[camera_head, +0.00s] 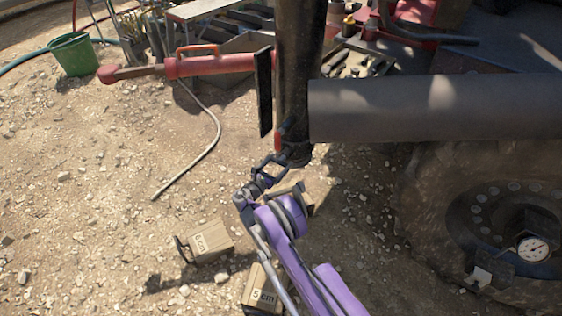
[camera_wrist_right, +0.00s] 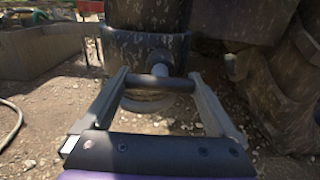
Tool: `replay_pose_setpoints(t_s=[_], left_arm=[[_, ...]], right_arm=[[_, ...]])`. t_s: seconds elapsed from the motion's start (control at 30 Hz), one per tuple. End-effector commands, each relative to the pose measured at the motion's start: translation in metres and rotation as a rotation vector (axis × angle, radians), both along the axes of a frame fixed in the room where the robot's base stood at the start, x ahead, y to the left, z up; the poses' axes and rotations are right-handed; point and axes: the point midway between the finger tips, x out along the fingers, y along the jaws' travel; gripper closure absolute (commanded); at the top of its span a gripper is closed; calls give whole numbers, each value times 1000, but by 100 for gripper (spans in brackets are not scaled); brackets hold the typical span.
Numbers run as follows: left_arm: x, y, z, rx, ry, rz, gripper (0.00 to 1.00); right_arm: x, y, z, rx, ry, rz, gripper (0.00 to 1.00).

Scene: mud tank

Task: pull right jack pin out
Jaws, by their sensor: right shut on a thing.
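The right jack is a dark upright column (camera_head: 297,65) beside the thick grey horizontal beam. The jack pin (camera_wrist_right: 158,83) is a dark crossbar handle in the right wrist view, in front of a grey round stub on the mud-streaked leg (camera_wrist_right: 145,48). My right gripper (camera_head: 280,160) is at the foot of the column, with my purple arm coming up from below. In the right wrist view its fingers (camera_wrist_right: 157,82) are shut on the pin's handle, one at each end. How deep the pin sits is hidden. My left gripper is in neither view.
Wooden blocks marked 5 cm (camera_head: 208,243) lie on stony ground below the gripper. A big wheel (camera_head: 430,215) with a gauge (camera_head: 533,250) stands right. A green bucket (camera_head: 73,54) and hose (camera_head: 205,150) are left.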

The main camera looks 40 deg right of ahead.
Motion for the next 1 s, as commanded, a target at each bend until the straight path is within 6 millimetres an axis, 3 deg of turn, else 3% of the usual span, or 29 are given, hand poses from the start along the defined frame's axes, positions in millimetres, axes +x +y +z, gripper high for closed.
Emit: replay_pose_setpoints(t_s=[0.1,0.2,0.5,0.53,0.57,0.83,1.0], left_arm=[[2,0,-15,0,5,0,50],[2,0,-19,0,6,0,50],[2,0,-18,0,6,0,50],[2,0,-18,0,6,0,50],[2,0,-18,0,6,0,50],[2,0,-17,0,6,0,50],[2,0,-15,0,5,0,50]], right_arm=[[-6,24,-4,1,1,2,100],[-9,34,-3,0,1,1,100],[-11,38,-2,2,1,0,100],[-11,38,-2,2,1,0,5],[-11,38,-2,2,1,0,0],[-11,40,-1,1,0,1,0],[-16,60,0,1,0,4,0]])
